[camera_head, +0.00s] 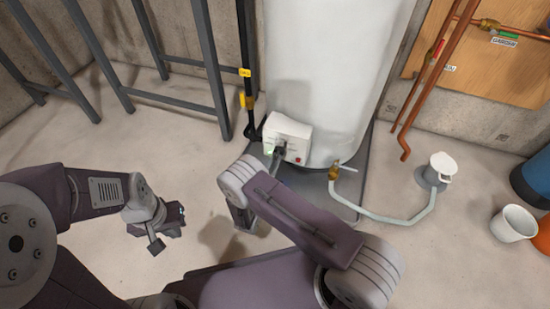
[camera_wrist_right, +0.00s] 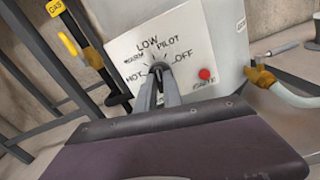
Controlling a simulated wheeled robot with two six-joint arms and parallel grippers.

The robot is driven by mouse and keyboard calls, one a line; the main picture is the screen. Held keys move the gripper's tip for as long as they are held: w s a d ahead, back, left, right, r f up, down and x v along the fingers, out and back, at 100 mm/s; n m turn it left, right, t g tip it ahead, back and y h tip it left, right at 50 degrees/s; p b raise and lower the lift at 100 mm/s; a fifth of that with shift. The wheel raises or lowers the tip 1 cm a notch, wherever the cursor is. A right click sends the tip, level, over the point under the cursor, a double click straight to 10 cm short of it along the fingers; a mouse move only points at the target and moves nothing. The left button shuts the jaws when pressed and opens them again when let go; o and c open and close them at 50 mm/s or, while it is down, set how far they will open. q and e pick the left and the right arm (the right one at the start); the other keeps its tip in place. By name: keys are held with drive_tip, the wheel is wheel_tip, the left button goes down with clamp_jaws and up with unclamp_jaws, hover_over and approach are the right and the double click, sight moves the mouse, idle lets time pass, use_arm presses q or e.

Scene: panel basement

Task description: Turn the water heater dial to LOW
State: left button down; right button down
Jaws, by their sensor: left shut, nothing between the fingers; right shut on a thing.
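The white water heater (camera_head: 335,65) stands at the back centre with a white control box (camera_head: 290,131) low on its front. In the right wrist view the box face (camera_wrist_right: 196,45) reads HOT, WARM, LOW, PILOT and OFF in an arc around the dial (camera_wrist_right: 158,66). My right gripper (camera_wrist_right: 160,82) is shut on the dial, and its fingers cover most of it. I cannot tell which label the dial points to. In the head view my right gripper (camera_head: 277,154) is at the box front, partly hidden by my arm. My left gripper (camera_head: 166,228) is shut and empty above the floor.
A red button (camera_wrist_right: 205,74) is right of the dial. A black gas pipe with a yellow tag (camera_head: 245,72) stands left of the heater. A grey metal frame (camera_head: 205,60) is at left.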

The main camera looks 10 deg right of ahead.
use_arm(q)
drive_tip(key=shift+r+p, duration=0.4)
drive_tip(key=shift+r, duration=0.15)
use_arm(e)
drive_tip(key=shift+n, duration=1)
drive_tip(key=c, duration=1.5)
unclamp_jaws()
